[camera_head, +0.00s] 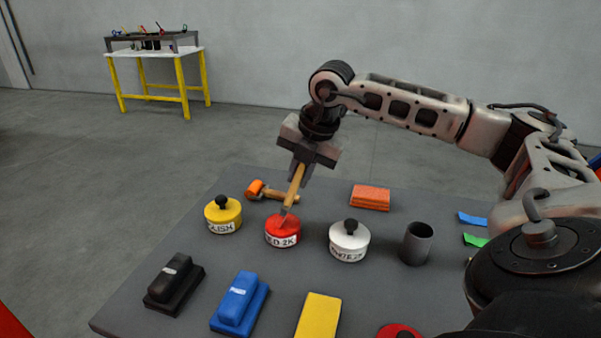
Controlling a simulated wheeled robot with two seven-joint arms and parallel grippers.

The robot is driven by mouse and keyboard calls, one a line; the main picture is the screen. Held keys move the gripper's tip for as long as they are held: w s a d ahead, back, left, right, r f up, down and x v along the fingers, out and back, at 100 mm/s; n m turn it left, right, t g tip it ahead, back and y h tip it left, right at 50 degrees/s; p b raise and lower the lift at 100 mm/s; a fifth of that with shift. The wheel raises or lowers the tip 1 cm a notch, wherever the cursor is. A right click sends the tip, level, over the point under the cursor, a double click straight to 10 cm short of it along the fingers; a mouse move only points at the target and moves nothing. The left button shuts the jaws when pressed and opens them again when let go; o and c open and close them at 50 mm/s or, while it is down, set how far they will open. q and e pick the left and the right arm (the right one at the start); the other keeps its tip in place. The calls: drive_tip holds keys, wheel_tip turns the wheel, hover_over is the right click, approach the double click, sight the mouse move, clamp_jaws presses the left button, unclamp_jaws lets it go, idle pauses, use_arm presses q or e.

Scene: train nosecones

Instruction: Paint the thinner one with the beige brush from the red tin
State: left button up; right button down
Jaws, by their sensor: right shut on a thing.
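My right gripper (304,163) is shut on the beige handle of a brush (296,186), which hangs down, slightly tilted. The brush's lower end is at the top of the red tin (283,236); whether it is inside or only in front of the knob area, I cannot tell. The red tin has a white label ending in "2K" and stands on the grey table. No train nosecone can be made out in this view. My left gripper is not in view.
On the grey table (330,190) stand a yellow tin (223,216), a white tin (349,243) and a dark cup (416,245). An orange roller (258,189), orange pads (370,197), a black block (174,283), a blue block (240,303) and a yellow pad (318,316) lie around.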

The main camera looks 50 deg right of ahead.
drive_tip(key=shift+f, duration=0.15)
wheel_tip(320, 180, up, 5)
drive_tip(key=p, duration=0.3)
drive_tip(key=shift+p, duration=0.35)
drive_tip(key=shift+r+p, duration=0.65)
drive_tip(key=shift+r, duration=0.45)
